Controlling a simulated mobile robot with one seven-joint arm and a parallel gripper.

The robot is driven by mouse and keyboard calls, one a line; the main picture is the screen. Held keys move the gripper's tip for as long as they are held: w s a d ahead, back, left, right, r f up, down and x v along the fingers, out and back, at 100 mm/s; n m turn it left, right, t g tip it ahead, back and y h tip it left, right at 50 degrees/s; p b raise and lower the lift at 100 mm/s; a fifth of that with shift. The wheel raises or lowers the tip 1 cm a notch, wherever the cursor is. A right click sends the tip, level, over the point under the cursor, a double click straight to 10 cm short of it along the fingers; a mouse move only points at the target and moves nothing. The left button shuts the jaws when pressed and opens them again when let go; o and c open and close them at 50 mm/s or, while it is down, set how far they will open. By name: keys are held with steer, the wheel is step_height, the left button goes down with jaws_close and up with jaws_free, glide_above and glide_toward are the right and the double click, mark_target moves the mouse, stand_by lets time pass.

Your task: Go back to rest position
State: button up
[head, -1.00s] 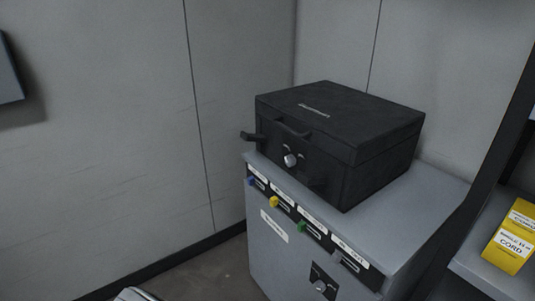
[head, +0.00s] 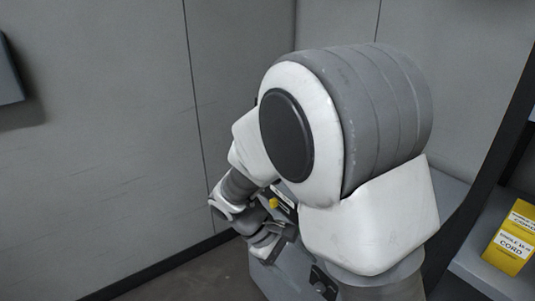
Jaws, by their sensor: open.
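My white and grey arm fills the middle of the head view. My gripper (head: 275,242) is at its lower left end, in front of the grey cabinet (head: 453,192); its jaws are small in view but open, and I see nothing held in them. The yellow connector (head: 274,203) on the cabinet front shows just above the gripper. The black case on top of the cabinet and the blue and green connectors are hidden behind my arm.
A shelf at the right holds a yellow cord box (head: 511,238). Grey walls (head: 100,130) stand behind and to the left. A dark panel (head: 8,75) hangs at the left edge. Bare floor (head: 205,272) shows at lower left.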

steer(key=s+d+r+m+t+y, duration=0.3)
steer(key=s+d+r+m+y, duration=0.15)
steer(key=r, duration=0.35)
steer(key=s+d+r+m+t+y, duration=0.35)
steer(key=s+r+m, duration=0.2)
steer(key=r, duration=0.35)
step_height(320, 180, up, 19)
steer(key=p, duration=1.8)
steer(key=shift+s+a+f+h+p, duration=0.2)
steer(key=shift+s+a+h+p, duration=0.1)
steer(key=shift+a+p, duration=0.1)
